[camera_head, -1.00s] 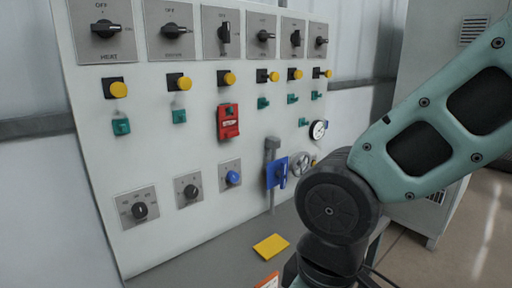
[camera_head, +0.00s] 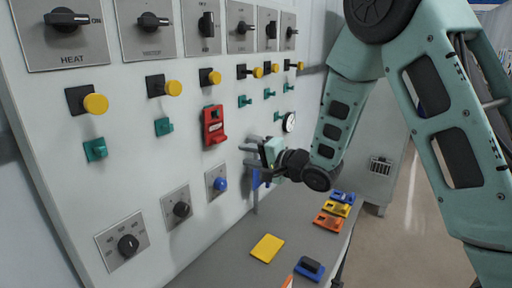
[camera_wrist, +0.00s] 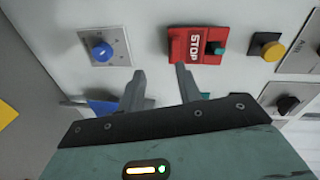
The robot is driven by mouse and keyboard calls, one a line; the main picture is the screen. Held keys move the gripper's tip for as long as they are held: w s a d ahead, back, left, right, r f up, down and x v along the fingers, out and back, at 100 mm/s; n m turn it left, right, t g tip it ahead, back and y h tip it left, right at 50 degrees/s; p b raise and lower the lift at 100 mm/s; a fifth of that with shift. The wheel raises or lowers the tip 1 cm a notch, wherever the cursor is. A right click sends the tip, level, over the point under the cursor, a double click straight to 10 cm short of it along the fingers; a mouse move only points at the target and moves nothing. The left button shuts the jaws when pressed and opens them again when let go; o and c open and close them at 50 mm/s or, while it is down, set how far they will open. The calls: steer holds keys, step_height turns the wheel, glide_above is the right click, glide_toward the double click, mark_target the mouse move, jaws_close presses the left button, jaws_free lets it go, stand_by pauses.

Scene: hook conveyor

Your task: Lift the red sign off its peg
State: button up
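The red sign (camera_head: 213,126) hangs on a teal peg on the white panel, under a yellow button. In the wrist view the red sign (camera_wrist: 197,46) reads STOP and lies sideways, with the teal peg end showing through it. My gripper (camera_head: 246,150) is to the right of the sign and a little lower, apart from it. In the wrist view my gripper (camera_wrist: 160,76) has its two fingers spread with nothing between them. The right finger's tip is near the sign's lower edge in the picture; I cannot tell the depth gap.
A blue knob (camera_wrist: 102,52) and yellow buttons sit near the sign. Bare teal pegs (camera_head: 163,127) stand on both sides. A blue sign (camera_head: 257,178) is partly behind my gripper. A yellow plate (camera_head: 267,248) and several coloured tags lie on the grey shelf (camera_head: 215,262).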

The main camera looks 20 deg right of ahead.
mark_target(222, 139)
steer(key=shift+m+t+y, duration=0.4)
steer(key=shift+m+y, duration=0.2)
steer(key=shift+y, duration=0.3)
steer(key=shift+w+d+r+p+x, duration=0.15)
steer(key=shift+d+r+x, duration=0.1)
steer(key=shift+x, duration=1.65)
steer(key=shift+w+d+r+p+x, duration=0.15)
steer(key=shift+d+x, duration=0.1)
steer(key=shift+x, duration=1.65)
steer(key=shift+w+d+r+p+x, duration=0.1)
steer(key=shift+w+d+r+x, duration=0.15)
steer(key=shift+x, duration=1.7)
steer(key=shift+s, duration=0.1)
jaws_close()
steer(key=shift+r, duration=0.15)
steer(key=shift+r+p, duration=0.35)
steer(key=shift+r, duration=0.05)
steer(key=shift+r, duration=0.1)
